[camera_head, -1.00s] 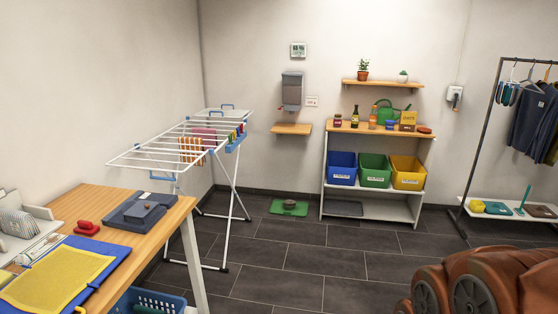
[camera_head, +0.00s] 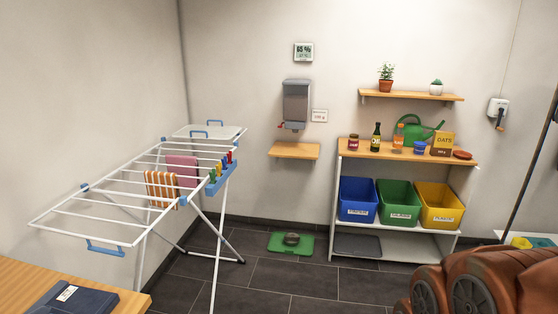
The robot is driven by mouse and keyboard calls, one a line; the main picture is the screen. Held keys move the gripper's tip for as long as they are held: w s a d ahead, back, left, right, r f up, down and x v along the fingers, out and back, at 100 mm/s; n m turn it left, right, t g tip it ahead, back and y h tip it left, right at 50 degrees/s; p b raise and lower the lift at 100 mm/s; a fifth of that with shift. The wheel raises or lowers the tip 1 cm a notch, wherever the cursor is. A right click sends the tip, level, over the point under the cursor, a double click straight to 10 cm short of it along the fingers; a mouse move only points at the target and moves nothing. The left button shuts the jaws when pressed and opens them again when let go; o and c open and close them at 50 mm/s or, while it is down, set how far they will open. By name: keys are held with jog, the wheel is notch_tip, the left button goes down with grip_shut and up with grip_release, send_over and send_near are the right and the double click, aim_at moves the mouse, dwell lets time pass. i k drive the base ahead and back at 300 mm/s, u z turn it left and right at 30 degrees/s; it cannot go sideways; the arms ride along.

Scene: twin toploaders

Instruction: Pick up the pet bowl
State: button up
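My gripper is not in view. What the bowl holds is too small to tell.
A white drying rack (camera_head: 122,210) with cloths stands at the left, its legs reaching toward the mat. A shelf unit (camera_head: 410,152) with blue, green and yellow bins stands right of it. A wooden table (camera_head: 30,283) is at lower left. Dark floor (camera_head: 290,280) before the mat is clear.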

aim_at(291, 239)
jog(key=i, duration=3.65)
jog(key=u, duration=0.2)
